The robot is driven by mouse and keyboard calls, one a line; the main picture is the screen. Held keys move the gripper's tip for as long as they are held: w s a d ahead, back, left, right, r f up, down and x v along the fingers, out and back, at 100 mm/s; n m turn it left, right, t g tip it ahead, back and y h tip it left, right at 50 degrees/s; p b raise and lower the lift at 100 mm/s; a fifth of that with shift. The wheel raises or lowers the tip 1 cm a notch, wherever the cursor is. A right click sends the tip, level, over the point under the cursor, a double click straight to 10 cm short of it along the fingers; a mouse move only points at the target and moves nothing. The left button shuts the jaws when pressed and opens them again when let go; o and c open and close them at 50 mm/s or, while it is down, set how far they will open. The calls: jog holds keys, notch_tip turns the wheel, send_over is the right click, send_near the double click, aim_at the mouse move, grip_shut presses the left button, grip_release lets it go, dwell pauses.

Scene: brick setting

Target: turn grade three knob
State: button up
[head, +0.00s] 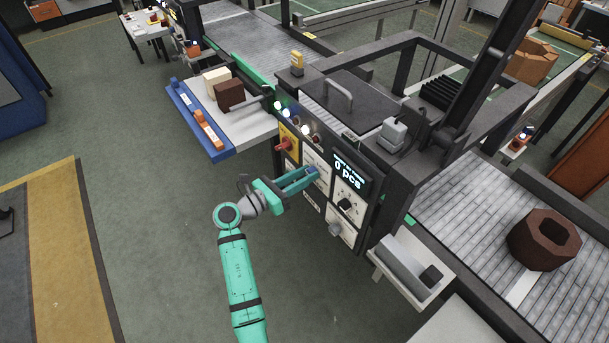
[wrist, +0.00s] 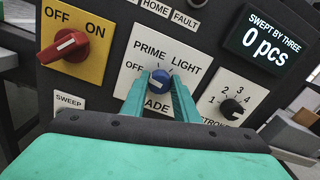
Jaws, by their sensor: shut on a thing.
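The knob is blue (wrist: 160,79) with a white pointer line, on a white plate (wrist: 128,58) marked OFF, PRIME and LIGHT in the wrist view. The word below it is partly hidden and ends in "ADE". My gripper (wrist: 159,88) has its green fingers on either side of the knob, shut on it. In the head view my gripper (head: 310,174) reaches the panel front, and the blue knob (head: 312,170) shows at the fingertips. The exact pointer direction is hard to tell.
A red switch (wrist: 66,43) on a yellow OFF/ON plate is left of the knob. A black stroke knob (wrist: 231,109) is right, below a display (wrist: 264,40) reading "SWEPT BY THREE 0 pcs". A white side table (head: 246,130) stands left of the panel.

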jog(key=shift+m, duration=0.3)
jog(key=shift+s+f+m, duration=0.1)
jog(key=shift+f+m, duration=0.05)
jog(key=shift+m, duration=5.2)
jog(key=shift+f+m, duration=0.15)
jog(key=shift+m, duration=5.15)
jog(key=shift+s+f+m, duration=0.1)
jog(key=shift+f+m, duration=0.05)
jog(key=shift+m, duration=5.2)
jog(key=o, duration=1.1)
jog(key=shift+c, duration=0.2)
